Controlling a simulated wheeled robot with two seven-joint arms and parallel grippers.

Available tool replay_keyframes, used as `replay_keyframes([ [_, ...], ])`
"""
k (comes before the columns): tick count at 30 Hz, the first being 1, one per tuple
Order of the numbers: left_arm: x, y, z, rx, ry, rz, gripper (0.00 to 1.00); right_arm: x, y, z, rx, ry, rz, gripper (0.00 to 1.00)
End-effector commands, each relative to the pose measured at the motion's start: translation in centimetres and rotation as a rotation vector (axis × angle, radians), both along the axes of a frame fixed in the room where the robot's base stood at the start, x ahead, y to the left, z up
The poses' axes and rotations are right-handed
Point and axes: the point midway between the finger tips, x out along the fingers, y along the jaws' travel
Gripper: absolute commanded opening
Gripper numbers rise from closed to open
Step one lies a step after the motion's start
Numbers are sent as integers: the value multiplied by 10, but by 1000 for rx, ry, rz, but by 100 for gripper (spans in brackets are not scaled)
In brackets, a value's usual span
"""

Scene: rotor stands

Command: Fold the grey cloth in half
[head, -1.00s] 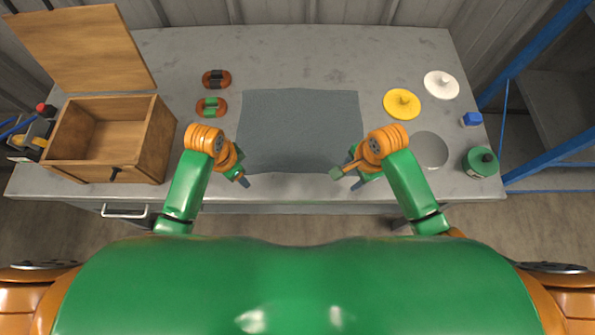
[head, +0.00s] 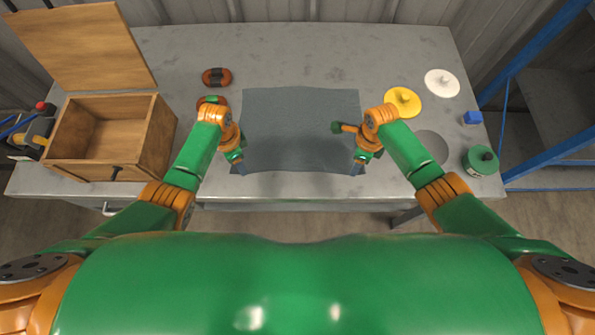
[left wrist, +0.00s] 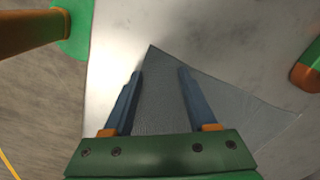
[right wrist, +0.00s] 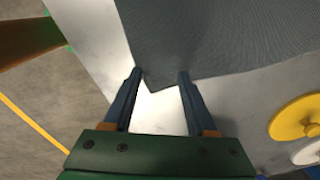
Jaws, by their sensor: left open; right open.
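The grey cloth (head: 300,125) lies flat and unfolded in the middle of the table. My left gripper (head: 240,167) is at its front left corner. In the left wrist view the open fingers (left wrist: 160,75) stand on either side of the cloth's corner (left wrist: 160,95). My right gripper (head: 357,167) is at the front right corner. In the right wrist view its open fingers (right wrist: 160,74) straddle the cloth's corner (right wrist: 155,78). Both grippers are empty. I cannot tell whether the fingertips touch the table.
An open wooden box (head: 110,135) stands at the left. Two dark orange-brown pieces lie left of the cloth, one (head: 216,77) behind the other. Yellow (head: 403,101) and white (head: 441,83) discs, a blue block (head: 473,118) and a green round object (head: 481,160) are at the right. Behind the cloth is clear.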

Motion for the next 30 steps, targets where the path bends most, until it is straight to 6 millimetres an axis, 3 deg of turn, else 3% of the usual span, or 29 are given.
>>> replay_keyframes([
  [6, 0, 0, -8, 0, 1, 1, 57, 0, 0, -8, 0, 0, 0, 57],
  [19, -1, 0, -4, 1, 2, 1, 0, -1, 0, -4, -1, 1, 1, 0],
  [30, -1, 1, -4, 2, 3, 2, 0, -1, -1, -4, -2, 2, 0, 0],
])
